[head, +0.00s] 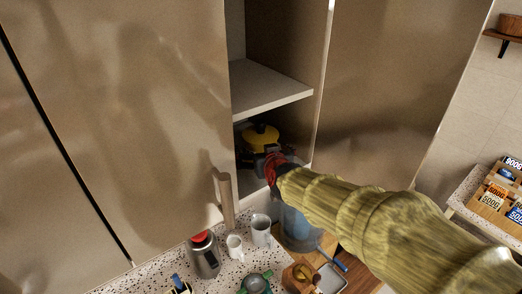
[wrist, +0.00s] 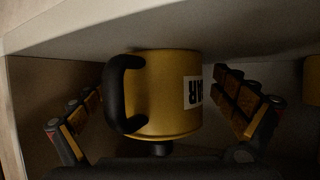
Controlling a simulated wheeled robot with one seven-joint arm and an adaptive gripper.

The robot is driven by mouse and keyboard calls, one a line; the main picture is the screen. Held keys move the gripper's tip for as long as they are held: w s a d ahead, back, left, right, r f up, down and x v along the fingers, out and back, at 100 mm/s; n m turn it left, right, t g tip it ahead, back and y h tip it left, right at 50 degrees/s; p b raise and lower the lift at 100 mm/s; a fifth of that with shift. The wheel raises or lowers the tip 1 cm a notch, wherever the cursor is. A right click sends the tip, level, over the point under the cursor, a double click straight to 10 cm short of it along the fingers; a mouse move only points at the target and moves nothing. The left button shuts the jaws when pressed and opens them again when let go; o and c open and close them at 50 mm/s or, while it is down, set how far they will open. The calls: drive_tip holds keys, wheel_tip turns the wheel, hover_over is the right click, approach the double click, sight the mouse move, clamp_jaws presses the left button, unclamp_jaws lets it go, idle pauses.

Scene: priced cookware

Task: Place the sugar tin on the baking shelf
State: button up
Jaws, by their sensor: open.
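The sugar tin (wrist: 160,95) is a yellow tin with a black handle, a dark knob and a white label with part of a word. The wrist view appears upside down, and the tin seems to stand upright on a pale board (wrist: 110,30). In the head view the yellow tin (head: 259,138) is in the cabinet's lower compartment, below a shelf board (head: 262,86). My gripper (wrist: 172,100) is open, with one finger on each side of the tin; I see gaps beside it. In the head view my gripper (head: 272,162) partly hides the tin. I cannot tell which shelf is the baking shelf.
Part of another yellow thing (wrist: 312,80) shows at the wrist view's right edge. Cabinet doors (head: 120,120) flank the opening. Mugs (head: 261,231) and a steel container with a red top (head: 204,256) stand on the speckled counter below. The visible part of the upper compartment is clear.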

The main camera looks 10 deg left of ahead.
drive_tip(key=shift+r, duration=0.15)
drive_tip(key=shift+s+d+r, duration=0.1)
drive_tip(key=shift+s+r, duration=0.05)
drive_tip(key=shift+s, duration=0.05)
drive_tip(key=p+v, duration=0.2)
drive_tip(key=v, duration=0.9)
drive_tip(key=shift+s+d, duration=0.2)
drive_tip(key=s+d+f+m+g+h, duration=0.2)
drive_tip(key=s+d+f+g+h, duration=0.1)
drive_tip(key=s+d, duration=0.9)
drive_tip(key=s+d+f+m+g+h, duration=0.3)
drive_tip(key=s+d, duration=0.8)
drive_tip(key=d, duration=0.7)
drive_tip(key=shift+s+f, duration=0.25)
drive_tip(key=shift+s, duration=0.15)
